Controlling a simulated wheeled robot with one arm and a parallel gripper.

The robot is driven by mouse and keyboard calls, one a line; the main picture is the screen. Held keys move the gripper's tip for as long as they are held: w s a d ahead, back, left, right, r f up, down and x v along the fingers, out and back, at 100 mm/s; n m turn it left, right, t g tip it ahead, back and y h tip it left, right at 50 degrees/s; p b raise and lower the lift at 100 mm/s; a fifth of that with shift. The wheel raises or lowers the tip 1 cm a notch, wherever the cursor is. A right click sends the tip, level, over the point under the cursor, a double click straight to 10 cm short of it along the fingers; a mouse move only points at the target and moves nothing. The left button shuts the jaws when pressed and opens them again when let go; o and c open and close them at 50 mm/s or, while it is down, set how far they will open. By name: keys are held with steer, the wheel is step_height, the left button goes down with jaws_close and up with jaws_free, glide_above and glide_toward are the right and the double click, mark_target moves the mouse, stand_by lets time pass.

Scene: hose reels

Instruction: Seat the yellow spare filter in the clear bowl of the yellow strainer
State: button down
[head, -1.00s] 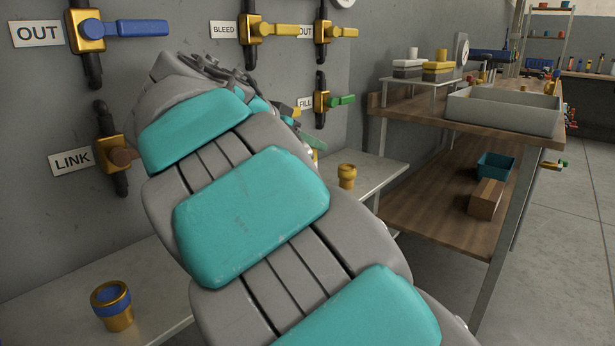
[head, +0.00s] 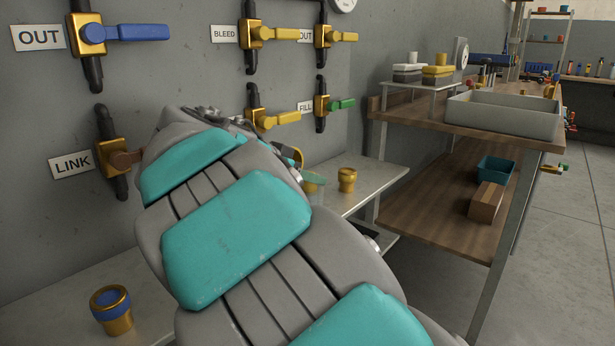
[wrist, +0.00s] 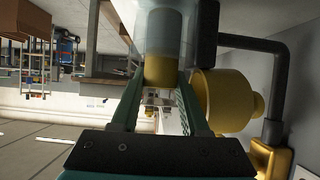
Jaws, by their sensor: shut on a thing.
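In the wrist view, my gripper (wrist: 160,88) has its two green fingers closed on the yellow end of the spare filter (wrist: 160,71). The filter's paler body runs toward the top of the picture, within or behind the translucent wall of the clear bowl (wrist: 194,25). I cannot tell how deep it sits or whether it touches the bottom. A large yellow-gold body (wrist: 225,97), perhaps part of the strainer, is close to the right finger. In the head view my arm hides the gripper and filter; a pale translucent piece, probably the bowl (head: 313,183), shows past the arm.
Valves with coloured levers line the wall, including a yellow lever (head: 280,119) behind my arm. Brass cups stand on the low shelf, one with a blue ring (head: 111,309), one plain (head: 347,179).

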steer(key=c, duration=0.7)
jaws_free()
steer(key=shift+r+p, duration=0.2)
steer(key=shift+p, duration=0.15)
steer(key=b+v, duration=0.1)
steer(key=v, duration=1.1)
steer(key=shift+f, duration=0.15)
